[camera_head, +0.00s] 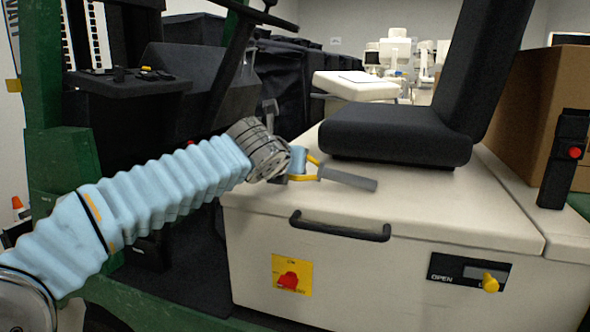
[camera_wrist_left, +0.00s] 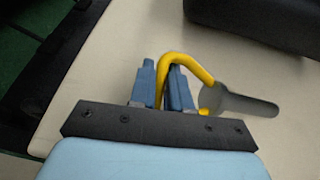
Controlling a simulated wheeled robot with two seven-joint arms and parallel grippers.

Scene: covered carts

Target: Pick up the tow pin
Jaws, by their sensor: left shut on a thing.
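The tow pin has a bent yellow handle and a grey flat-looking shank (camera_head: 346,178). It lies at or just above the cream top of the cart's seat box (camera_head: 270,180); I cannot tell whether it touches. My left gripper (camera_head: 301,160) is at the yellow handle. In the left wrist view, the blue fingers of my left gripper (camera_wrist_left: 163,74) are shut on one leg of the yellow handle. The grey shank (camera_wrist_left: 240,102) sticks out to the right of the fingers there. The lower part of the gripped leg is hidden by the fingers. My right gripper is not in view.
A black seat (camera_head: 395,135) stands just behind the pin. A black grab handle (camera_head: 338,228) is on the box's front. A steering wheel (camera_head: 248,15) and green frame post (camera_head: 42,65) are at left. A cardboard box (camera_head: 545,100) is at right. Cream surface is bare around the pin.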

